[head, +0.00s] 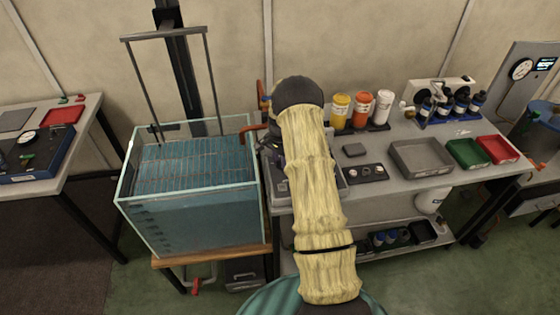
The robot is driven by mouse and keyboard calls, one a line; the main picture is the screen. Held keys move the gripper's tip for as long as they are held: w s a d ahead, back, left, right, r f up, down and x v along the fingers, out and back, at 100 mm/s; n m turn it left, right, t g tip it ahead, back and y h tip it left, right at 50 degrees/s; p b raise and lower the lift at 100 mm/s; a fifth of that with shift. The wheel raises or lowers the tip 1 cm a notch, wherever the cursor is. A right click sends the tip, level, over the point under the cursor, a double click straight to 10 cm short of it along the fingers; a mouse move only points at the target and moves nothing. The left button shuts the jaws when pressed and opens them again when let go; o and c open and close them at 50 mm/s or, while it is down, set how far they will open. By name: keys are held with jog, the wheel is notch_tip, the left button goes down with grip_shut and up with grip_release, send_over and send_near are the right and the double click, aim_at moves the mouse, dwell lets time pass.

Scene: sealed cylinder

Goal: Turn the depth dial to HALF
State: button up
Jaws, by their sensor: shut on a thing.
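My yellow-sleeved arm reaches forward over the grey control unit (331,188) to the right of the glass tank. My gripper (274,148) shows only as a small dark part left of the sleeve, low over the unit. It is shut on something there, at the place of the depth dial. The fingertips, the dial and its marks are hidden behind my arm, so the dial's setting cannot be read. The glass tank (190,215) holds blue water with a wire grid in it, hung from a grey frame (208,75).
A grey tray (421,157), a green tray (467,152) and a red tray (498,149) lie to the right. A small dark block (354,150) is near my arm. Another table (75,150) stands at left.

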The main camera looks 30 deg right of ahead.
jog(key=n+b, duration=0.1)
jog(key=n, duration=0.2)
jog(key=shift+w+n, duration=0.1)
jog(key=shift+n, duration=0.3)
jog(key=n+b, duration=0.1)
jog(key=n, duration=0.3)
jog(key=shift+n, duration=0.3)
jog(key=n, duration=0.5)
jog(key=shift+d+r+b, duration=0.1)
jog(key=shift+r+b, duration=0.05)
jog(key=shift+b, duration=0.25)
jog(key=shift+n, duration=1.7)
jog(key=o, duration=1)
